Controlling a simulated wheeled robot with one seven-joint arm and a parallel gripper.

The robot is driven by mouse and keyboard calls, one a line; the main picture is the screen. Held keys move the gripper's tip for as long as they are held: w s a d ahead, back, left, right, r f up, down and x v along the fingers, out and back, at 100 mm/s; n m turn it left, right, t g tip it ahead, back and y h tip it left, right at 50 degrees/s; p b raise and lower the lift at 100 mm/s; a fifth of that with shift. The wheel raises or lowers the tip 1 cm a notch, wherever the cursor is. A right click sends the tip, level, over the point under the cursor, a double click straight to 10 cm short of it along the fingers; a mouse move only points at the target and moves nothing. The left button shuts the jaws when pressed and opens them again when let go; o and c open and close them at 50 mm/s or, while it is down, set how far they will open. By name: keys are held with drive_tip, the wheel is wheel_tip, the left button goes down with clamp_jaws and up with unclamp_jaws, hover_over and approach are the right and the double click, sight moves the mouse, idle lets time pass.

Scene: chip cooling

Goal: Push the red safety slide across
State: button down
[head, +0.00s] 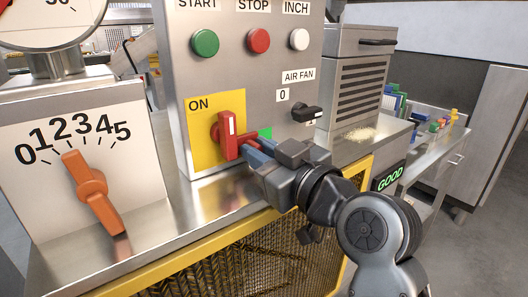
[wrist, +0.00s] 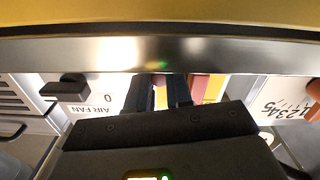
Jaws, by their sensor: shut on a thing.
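A red handle (head: 228,136) with a white stripe stands out from the yellow plate (head: 203,108) marked ON on the control panel. A small red piece, which looks like the slide (head: 247,139), shows just right of the handle, beside a green patch (head: 265,133). My gripper (head: 257,150) reaches in from the right, its blue fingertips shut on the slide and hiding most of it. In the wrist view, the two dark fingers (wrist: 160,92) stand a little apart with a bit of red and yellow between them. The red handle (wrist: 200,86) is beside them there.
A black AIR FAN knob (head: 306,113) is close to the right of my gripper. An orange dial lever (head: 92,192) is at left. Green, red and white buttons (head: 258,41) sit above. A steel ledge and yellow-framed mesh guard (head: 230,262) run below.

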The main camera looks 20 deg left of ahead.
drive_tip(key=c, duration=1)
unclamp_jaws()
drive_tip(key=shift+s+a, duration=0.1)
drive_tip(key=shift+s, duration=0.05)
drive_tip(key=shift+w+d, duration=0.25)
drive_tip(key=shift+w, duration=0.15)
drive_tip(key=w+b+v, duration=0.1)
drive_tip(key=v, duration=0.7)
drive_tip(key=shift+s+d+f+m+t+h+b, duration=1)
drive_tip(key=shift+d+f, duration=1.1)
drive_tip(key=shift+f, duration=1.4)
drive_tip(key=shift+s+d+f+m+t+h+b, duration=0.45)
drive_tip(key=shift+s+d+f+m+h, duration=1.05)
drive_tip(key=shift+f, duration=2)
drive_tip(key=shift+s+d+f+m+t+h+b, duration=0.7)
drive_tip(key=shift+d+f+m, duration=0.7)
drive_tip(key=shift+d+f, duration=1.7)
drive_tip(key=shift+a+f, duration=0.35)
